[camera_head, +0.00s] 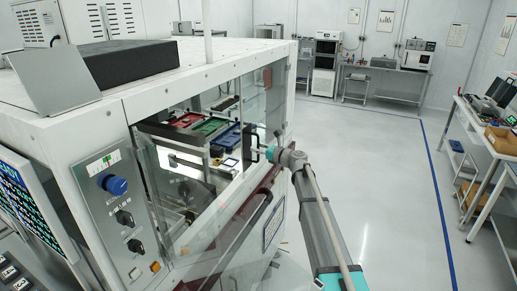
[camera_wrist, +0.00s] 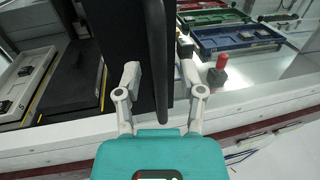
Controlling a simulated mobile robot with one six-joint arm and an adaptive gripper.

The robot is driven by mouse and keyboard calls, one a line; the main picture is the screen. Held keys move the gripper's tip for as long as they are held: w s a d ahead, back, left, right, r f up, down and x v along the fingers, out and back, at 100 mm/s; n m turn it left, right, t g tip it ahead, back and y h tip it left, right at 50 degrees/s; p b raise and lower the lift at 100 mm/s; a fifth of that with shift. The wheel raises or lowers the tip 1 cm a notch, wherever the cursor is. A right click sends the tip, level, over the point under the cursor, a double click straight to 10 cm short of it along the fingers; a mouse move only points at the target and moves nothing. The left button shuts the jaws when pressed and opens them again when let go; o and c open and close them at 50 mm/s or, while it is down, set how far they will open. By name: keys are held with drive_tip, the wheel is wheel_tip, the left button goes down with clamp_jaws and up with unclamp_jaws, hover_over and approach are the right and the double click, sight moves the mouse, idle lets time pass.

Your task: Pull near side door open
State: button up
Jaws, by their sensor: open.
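The near side door (camera_head: 188,205) is a clear panel on the side of the white machine (camera_head: 115,104). I cannot tell how far it stands open. Its black upright handle (camera_head: 249,143) shows at the end of my arm in the head view. In the wrist view the dark handle bar (camera_wrist: 158,50) runs upright between the two fingers of my gripper (camera_wrist: 159,72). The fingers are apart, one on each side of the bar, with visible gaps. In the head view my gripper (camera_head: 264,152) is at the handle, and its fingertips are too small to make out.
Red, green and blue trays (camera_head: 207,126) lie inside the machine. A control panel with a blue knob (camera_head: 116,185) is at its near left corner. Clear floor (camera_head: 390,190) lies to the right, with a workbench (camera_head: 487,133) beyond the blue line.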

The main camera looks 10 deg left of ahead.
clamp_jaws()
idle(0.3)
drive_tip(key=shift+d, duration=0.15)
